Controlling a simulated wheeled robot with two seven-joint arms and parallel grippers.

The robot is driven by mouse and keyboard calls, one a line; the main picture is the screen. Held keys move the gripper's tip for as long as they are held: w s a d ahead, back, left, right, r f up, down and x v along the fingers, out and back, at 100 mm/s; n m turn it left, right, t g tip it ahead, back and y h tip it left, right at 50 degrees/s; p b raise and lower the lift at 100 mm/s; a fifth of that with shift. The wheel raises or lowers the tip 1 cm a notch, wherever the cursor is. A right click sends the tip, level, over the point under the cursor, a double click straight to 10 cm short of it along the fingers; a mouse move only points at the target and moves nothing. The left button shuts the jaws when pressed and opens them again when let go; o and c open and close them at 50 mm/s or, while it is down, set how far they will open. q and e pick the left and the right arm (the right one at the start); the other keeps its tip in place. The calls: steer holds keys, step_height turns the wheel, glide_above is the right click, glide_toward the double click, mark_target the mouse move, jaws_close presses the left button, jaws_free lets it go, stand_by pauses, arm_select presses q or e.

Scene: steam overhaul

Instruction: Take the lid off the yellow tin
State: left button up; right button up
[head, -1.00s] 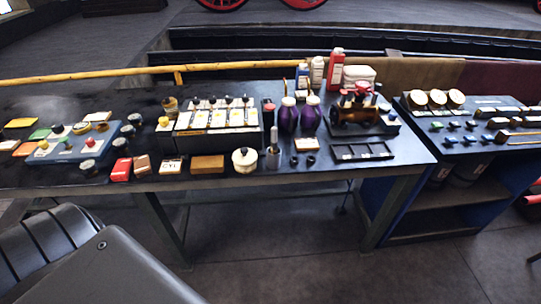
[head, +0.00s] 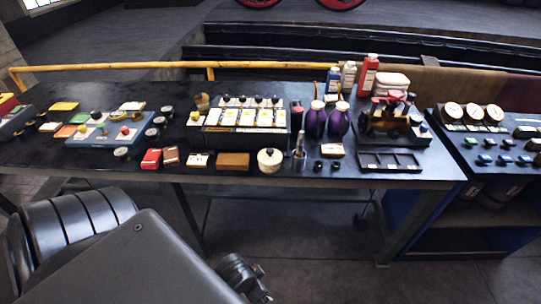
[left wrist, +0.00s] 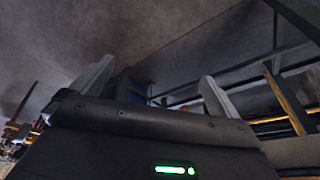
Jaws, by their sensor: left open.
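No plainly yellow tin can be made out at this size. A small tan pot (head: 202,101) and a pale block with a yellow top (head: 195,117) stand further back. My left gripper (left wrist: 155,88) shows in the left wrist view with its two pale fingers wide apart and nothing between them. It points towards floor and bench framing, away from the bench top. My right gripper is in neither view.
A blue tray of small knobbed parts (head: 75,142) lies at the left. A second blue bench (head: 460,218) stands at the right.

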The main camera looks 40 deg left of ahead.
arm_select(q)
steer(key=w+d+r+m+t+h, duration=0.1)
steer(key=w+d+r+m+t, duration=0.3)
steer(key=w+r, duration=0.5)
steer(key=w+d+r+m+h, duration=0.3)
steer(key=w+d+m, duration=0.35)
steer(key=m, duration=0.35)
steer(key=w+d+r+m+h, duration=0.25)
steer(key=w+d+m, duration=0.25)
steer(key=w+m, duration=0.4)
steer(key=m+g+y, duration=0.6)
steer(key=m+y, duration=0.1)
steer(key=m, duration=0.5)
glide_toward(269, 150)
steer(key=shift+h, duration=0.25)
steer(key=shift+w+d+f+b, duration=0.1)
steer(key=shift+f+b, duration=0.15)
steer(key=shift+f, duration=1.4)
steer(key=shift+w+f+b, duration=0.1)
steer(key=shift+f+b, duration=0.1)
steer(key=shift+f, duration=1.4)
steer(key=f, duration=0.2)
steer(key=w+f+p, duration=0.1)
steer(key=f, duration=0.1)
steer(key=shift+s, duration=0.1)
